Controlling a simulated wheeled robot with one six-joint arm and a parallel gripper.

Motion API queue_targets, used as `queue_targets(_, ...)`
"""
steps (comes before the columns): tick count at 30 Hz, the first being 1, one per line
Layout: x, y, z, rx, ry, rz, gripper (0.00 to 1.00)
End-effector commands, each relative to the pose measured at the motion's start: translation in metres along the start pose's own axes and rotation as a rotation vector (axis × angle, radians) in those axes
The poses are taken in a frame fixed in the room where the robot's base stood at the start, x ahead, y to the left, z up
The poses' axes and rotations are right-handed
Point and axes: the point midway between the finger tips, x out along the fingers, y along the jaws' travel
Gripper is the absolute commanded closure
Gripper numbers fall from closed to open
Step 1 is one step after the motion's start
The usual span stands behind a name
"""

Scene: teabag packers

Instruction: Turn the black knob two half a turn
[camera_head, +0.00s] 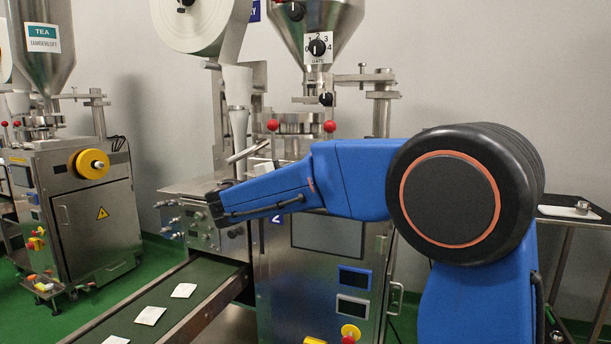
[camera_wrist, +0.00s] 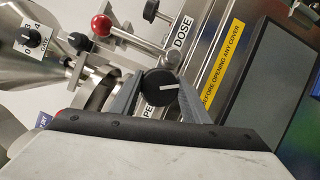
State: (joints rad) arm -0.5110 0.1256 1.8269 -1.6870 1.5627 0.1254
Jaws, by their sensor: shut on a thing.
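A round black knob (camera_wrist: 158,92) with a white pointer line sits beside a DOSE label in the wrist view. The pointer line points to the right of the picture. My gripper (camera_wrist: 163,82) has one grey finger on each side of this knob and is shut on it. In the head view my blue arm crosses in front of the middle machine (camera_head: 310,285), and I make out neither the gripper nor the held knob there. I cannot tell from a label whether this is knob two.
A GATE dial (camera_head: 317,47) with numbers is on the hopper above. A smaller black knob (camera_head: 326,99) and red ball handles (camera_head: 272,125) are near the arm. A conveyor (camera_head: 190,300) with white teabags runs at the lower left. A dark screen (camera_wrist: 265,90) is beside the gripper.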

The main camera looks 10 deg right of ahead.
Motion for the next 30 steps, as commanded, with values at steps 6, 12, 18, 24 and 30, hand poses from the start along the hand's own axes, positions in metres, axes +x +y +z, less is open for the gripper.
queue_targets(6,0.0004,0.0017,-0.0032,0.002,0.008,0.005,0.39)
queue_targets(12,0.0006,-0.0006,-0.0034,-0.001,0.007,0.001,0.39)
queue_targets(18,0.0007,-0.0021,-0.0034,-0.003,0.006,-0.001,0.39)
queue_targets(24,0.0007,-0.003,-0.0034,-0.005,0.006,-0.002,0.39)
queue_targets(30,0.001,-0.0038,-0.0031,-0.039,0.005,0.011,0.39)
